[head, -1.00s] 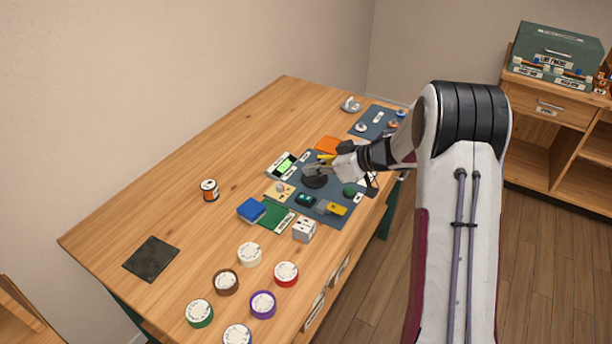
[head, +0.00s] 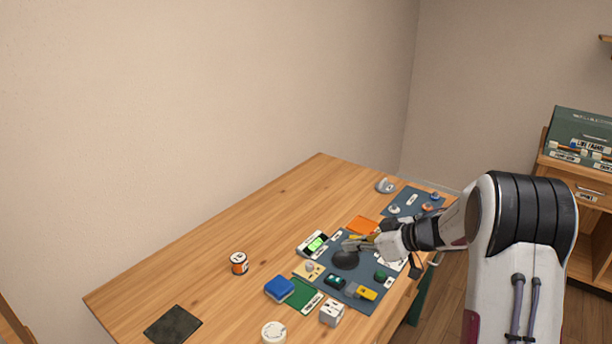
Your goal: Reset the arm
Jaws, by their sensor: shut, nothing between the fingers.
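My gripper (head: 354,243) is at the end of my white and black arm, which reaches in from the right. It hangs over the dark blue mat (head: 366,303), close to a round black object (head: 346,260). The fingers are small in the view; they are shut with nothing between them. I cannot tell whether the fingertips touch the black object.
Around the gripper lie a device with a green screen (head: 315,243), an orange pad (head: 363,225), a yellow block (head: 367,293) and a blue block (head: 279,288). A white cube (head: 332,313) and a small jar (head: 239,263) stand nearby. The table's (head: 262,220) left part is mostly clear.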

